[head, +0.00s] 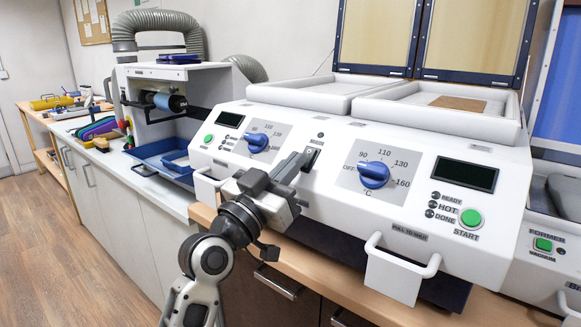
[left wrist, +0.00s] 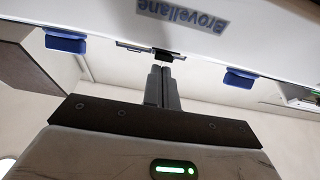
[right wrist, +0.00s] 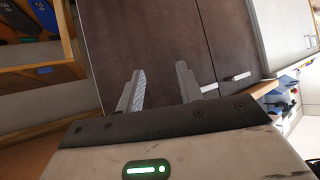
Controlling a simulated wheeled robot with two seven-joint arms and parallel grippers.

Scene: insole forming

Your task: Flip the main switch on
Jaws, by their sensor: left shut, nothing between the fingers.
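The main switch (head: 311,157) is a small dark rocker on the sloped front panel of the white heating machine (head: 333,192), between the two blue dials. My left gripper (head: 299,163) is shut and empty, with its fingertips right at the switch. In the left wrist view the closed fingertips (left wrist: 161,68) point at the dark switch (left wrist: 164,56); whether they touch it, and which way the rocker is tipped, I cannot tell. My right gripper (right wrist: 160,70) shows only in the right wrist view, open and empty, in front of dark cabinet doors (right wrist: 155,40).
The left blue dial (head: 257,142) and right blue dial (head: 374,175) stick out on both sides of the switch. A white handle (head: 402,258) juts from the machine's front. A green start button (head: 470,218) is at the right. A blue tray (head: 160,157) lies at the left.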

